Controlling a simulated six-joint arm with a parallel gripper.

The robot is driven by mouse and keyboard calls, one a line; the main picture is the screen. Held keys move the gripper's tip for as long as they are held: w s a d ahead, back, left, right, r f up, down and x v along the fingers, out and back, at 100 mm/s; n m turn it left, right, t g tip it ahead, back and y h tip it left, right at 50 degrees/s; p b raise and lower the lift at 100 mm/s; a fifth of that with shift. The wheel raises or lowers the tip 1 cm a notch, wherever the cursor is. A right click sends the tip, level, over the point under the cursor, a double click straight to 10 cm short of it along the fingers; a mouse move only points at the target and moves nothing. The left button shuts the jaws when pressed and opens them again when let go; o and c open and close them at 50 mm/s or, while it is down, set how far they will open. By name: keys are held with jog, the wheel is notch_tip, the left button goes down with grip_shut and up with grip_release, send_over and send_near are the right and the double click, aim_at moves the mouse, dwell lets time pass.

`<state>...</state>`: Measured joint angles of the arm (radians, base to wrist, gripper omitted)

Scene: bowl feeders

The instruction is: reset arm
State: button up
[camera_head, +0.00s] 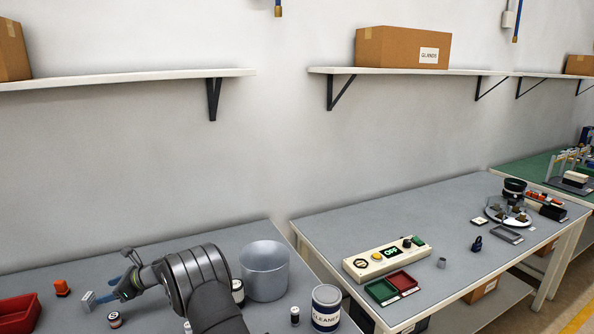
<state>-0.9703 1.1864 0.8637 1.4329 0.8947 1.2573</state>
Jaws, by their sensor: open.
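My arm reaches in from the bottom over the left table (262,318), bent toward the left. My gripper (122,288) is at the left end of the dark wrist, low over the table. It is small and partly hidden by the wrist; its jaws are open and I see nothing held between them. A small grey block (89,300) with a blue part lies just left of it. A small dark and copper cylinder (114,319) stands just below it in the picture. I cannot tell whether the gripper touches either.
A large grey bowl (265,271) and a cleaner can (326,307) stand right of my arm. A red bin (19,312) and an orange item (61,287) are at left. The right table holds a control box (387,258), red tray (402,282) and green tray (381,291).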

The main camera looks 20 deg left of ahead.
aim_at(91, 298)
jog(key=x, duration=0.6)
jog(key=shift+s+a+f, duration=0.15)
jog(key=shift+a, duration=0.05)
jog(key=r, duration=0.4)
jog(key=shift+d+r, duration=0.2)
jog(key=shift+r, duration=0.15)
jog(key=w+d+r, duration=0.7)
jog(key=d, duration=0.2)
jog(key=shift+s+d+m+t+y, duration=0.5)
jog(key=shift+s+d+m+t, duration=1.85)
jog(key=shift+s+d, duration=0.9)
jog(key=s+a+f, duration=0.5)
jog(key=a+f, duration=0.1)
jog(key=a, duration=0.1)
jog(key=shift+s+f, duration=0.2)
jog(key=shift+s, duration=0.05)
